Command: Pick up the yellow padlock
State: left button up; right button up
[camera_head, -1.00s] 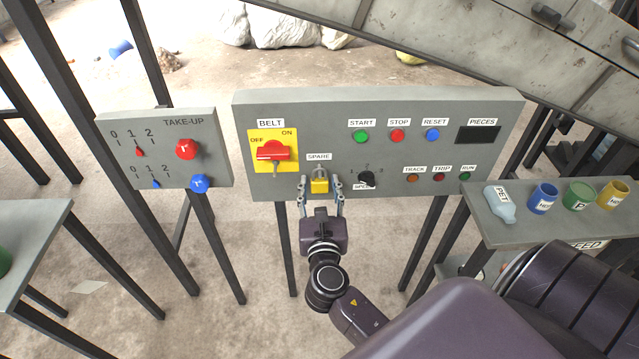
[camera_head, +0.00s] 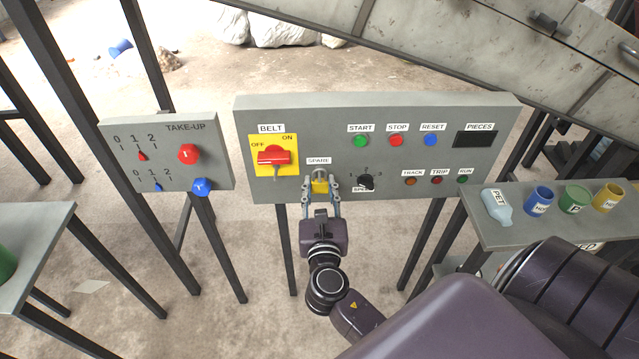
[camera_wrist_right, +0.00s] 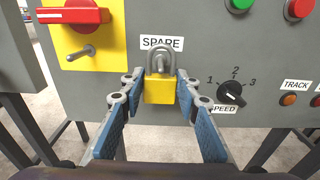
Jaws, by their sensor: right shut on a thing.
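The yellow padlock (camera_head: 319,187) hangs by its grey shackle under the SPARE label on the front of the grey control panel (camera_head: 225,150). In the right wrist view the padlock (camera_wrist_right: 160,90) is upright, with its shackle around a peg on the panel. My right gripper (camera_head: 321,190) is shut on the padlock's body. Its two blue-padded fingers (camera_wrist_right: 160,98) stand on the left and right sides of the body. My left gripper is not in view.
A red BELT switch (camera_head: 274,157) on a yellow plate is left of the padlock. A black SPEED knob (camera_head: 366,181) is close on the right. A shelf (camera_head: 520,232) with a bottle and cups stands at the right. A TAKE-UP box (camera_head: 150,150) is at the left.

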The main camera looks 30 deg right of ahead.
jog(key=f+b+v, duration=0.1)
jog(key=v, duration=1.6)
jog(key=shift+s+r+p, duration=0.15)
jog(key=shift+r+p, duration=0.2)
jog(key=shift+p, duration=0.3)
jog(key=shift+s+a, duration=0.15)
jog(key=shift+s, duration=0.1)
jog(key=shift+v, duration=1.95)
jog(key=shift+s+a, duration=0.1)
jog(key=shift+s, duration=0.05)
jog(key=shift+p+v, duration=0.95)
jog(key=shift+v, duration=1.9)
jog(key=shift+f, duration=0.2)
